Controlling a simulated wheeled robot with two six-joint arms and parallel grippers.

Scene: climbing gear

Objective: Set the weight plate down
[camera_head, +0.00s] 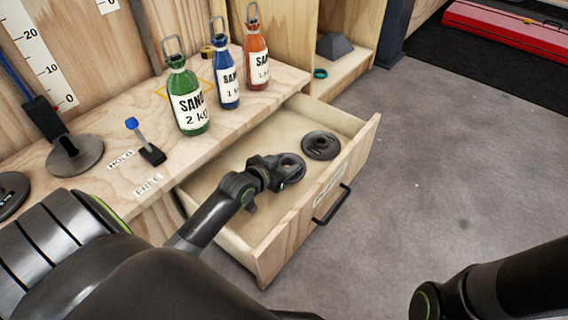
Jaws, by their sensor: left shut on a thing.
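My left gripper (277,177) is shut on a dark grey weight plate (293,164), over the inside of an open wooden drawer (242,159). The gripper hides part of this plate. I cannot tell whether the plate touches the drawer floor. Another dark weight plate (321,146) lies flat in the drawer, just right of the held one. Part of my right arm shows at the lower right, but its gripper is out of view.
Green (188,103), blue (227,83) and orange (256,60) sand bottles stand on the bench (105,135). A small blue-topped lever (143,143) stands near HOLD and FREE labels. A round plate (77,158) sits further left. The grey floor (450,170) is clear.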

